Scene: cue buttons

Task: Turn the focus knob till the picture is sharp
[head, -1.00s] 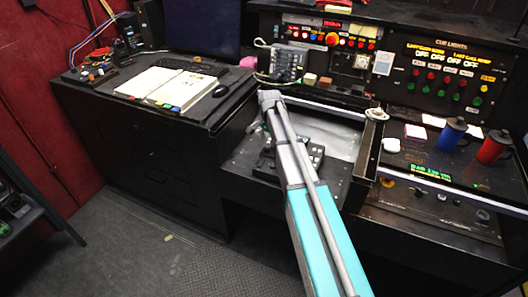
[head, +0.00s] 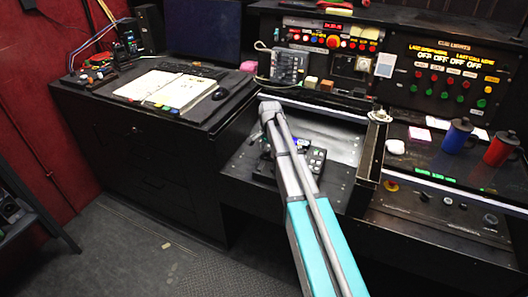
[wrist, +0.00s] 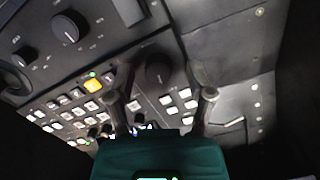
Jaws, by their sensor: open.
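In the wrist view a black round knob (wrist: 158,73) with a pale pointer line stands on a dark control panel (wrist: 140,30). My gripper (wrist: 160,88) is open, its two dark fingers on either side of this knob. I cannot tell whether they touch it. The knob's label is too blurred to read, so I cannot tell if it is the focus knob. In the head view the panel (head: 316,158) lies on the low desk, partly behind my arm, which hides my gripper. No picture to focus can be made out; the large monitor (head: 203,28) is dark.
Two more knobs, a large one (wrist: 68,28) and a smaller one (wrist: 25,55), sit at the left in the wrist view. Rows of lit buttons (wrist: 62,118) lie near the left finger. A blue cup (head: 456,137) and a red cup (head: 500,149) stand on the right console.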

